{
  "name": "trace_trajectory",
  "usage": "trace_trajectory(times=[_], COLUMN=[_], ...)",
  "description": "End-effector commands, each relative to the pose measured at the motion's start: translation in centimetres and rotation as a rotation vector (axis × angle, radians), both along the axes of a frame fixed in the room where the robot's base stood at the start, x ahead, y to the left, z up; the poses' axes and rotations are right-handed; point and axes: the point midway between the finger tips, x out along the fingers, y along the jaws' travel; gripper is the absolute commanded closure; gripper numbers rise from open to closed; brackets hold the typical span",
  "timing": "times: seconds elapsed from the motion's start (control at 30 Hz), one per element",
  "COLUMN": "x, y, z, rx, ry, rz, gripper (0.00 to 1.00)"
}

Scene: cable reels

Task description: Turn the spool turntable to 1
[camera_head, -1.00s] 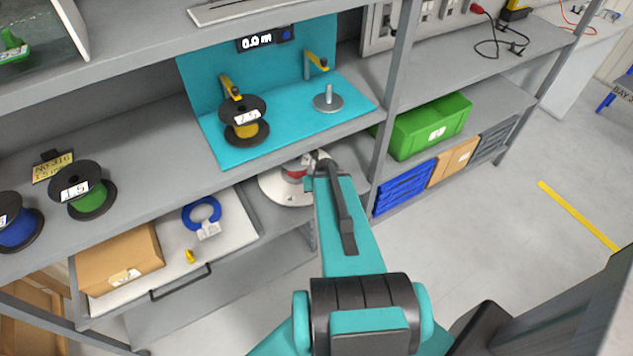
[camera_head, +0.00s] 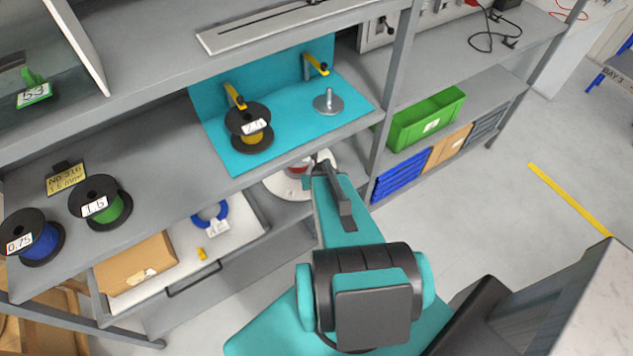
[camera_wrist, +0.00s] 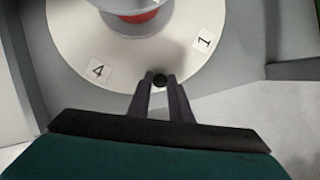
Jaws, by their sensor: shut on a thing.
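The spool turntable (camera_head: 284,186) is a pale round disc on the lower shelf, mostly hidden behind my arm in the head view. In the wrist view the turntable (camera_wrist: 75,40) fills the upper part. A label "4" (camera_wrist: 98,70) lies left of my gripper and a label "1" (camera_wrist: 204,41) lies to the right, near the rim. A grey and red spool (camera_wrist: 140,12) stands at its middle. My gripper (camera_wrist: 160,82) is shut on a small black knob (camera_wrist: 160,79) near the rim, between the two labels. Its fingertips are hidden in the head view.
Shelf post (camera_head: 387,110) stands right of my arm. Above is a teal board with a yellow spool (camera_head: 254,135) and an empty spindle (camera_head: 328,101). To the left is an open drawer (camera_head: 240,222) with a cardboard box (camera_head: 133,268). Blue crates (camera_head: 402,182) sit to the right.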

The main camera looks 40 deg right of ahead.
Motion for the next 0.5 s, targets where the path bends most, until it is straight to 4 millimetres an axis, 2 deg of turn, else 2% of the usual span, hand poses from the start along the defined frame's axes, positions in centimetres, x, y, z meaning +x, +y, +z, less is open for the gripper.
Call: trace_trajectory(times=[0.03,0.5], x=[-0.44,-0.14], y=[0.33,1.13], z=[-0.13,-0.26], rx=[0.007,0.008], ry=[0.011,0.009], rz=[0.001,0.015], gripper=[1.00,1.00])
